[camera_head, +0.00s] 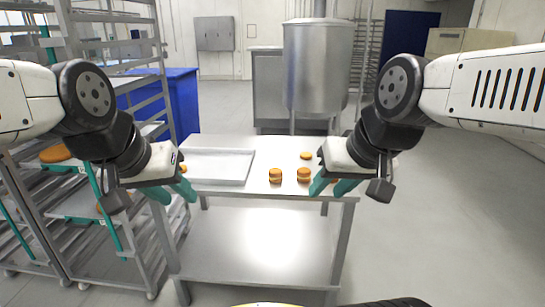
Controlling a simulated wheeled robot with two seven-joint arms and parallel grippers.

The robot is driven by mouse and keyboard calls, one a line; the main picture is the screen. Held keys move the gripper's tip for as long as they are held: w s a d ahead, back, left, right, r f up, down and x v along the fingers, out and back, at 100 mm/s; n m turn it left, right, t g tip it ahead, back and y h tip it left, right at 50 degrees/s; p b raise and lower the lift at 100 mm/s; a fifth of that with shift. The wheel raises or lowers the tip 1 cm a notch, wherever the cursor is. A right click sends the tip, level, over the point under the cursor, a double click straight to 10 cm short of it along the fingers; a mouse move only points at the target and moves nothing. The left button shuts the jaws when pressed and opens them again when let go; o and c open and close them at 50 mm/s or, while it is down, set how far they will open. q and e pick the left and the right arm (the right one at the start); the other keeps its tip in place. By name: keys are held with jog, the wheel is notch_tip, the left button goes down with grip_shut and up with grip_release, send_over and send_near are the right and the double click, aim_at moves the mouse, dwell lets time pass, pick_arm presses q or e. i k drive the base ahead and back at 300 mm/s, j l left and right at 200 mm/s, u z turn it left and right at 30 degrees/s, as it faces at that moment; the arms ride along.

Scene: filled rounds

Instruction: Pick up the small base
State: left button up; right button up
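Several small orange-brown rounds lie on the metal table. A flat single round (306,156) lies toward the back. Two taller rounds, which look stacked in layers, stand nearer the front: a left one (275,175) and a right one (303,174). Another round (183,168) shows partly behind my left gripper. I cannot tell which one is the small base. My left gripper (174,192) is open and empty, with teal fingers at the table's left front corner. My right gripper (332,186) is open, its fingers near the table's right front, just right of the right taller round.
A shallow metal tray (216,182) lies on the left of the table (262,205). A wheeled rack (100,240) stands at the left with a larger orange round (54,153) on it. A steel vat (318,65) stands behind the table. The floor at right is clear.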

aim_at(305, 155)
jog(key=z, duration=0.45)
jog(key=i+u, duration=0.3)
jog(key=i, duration=0.5)
jog(key=i+l+u, duration=0.2)
jog(key=i+u, duration=0.15)
jog(key=i, duration=0.4)
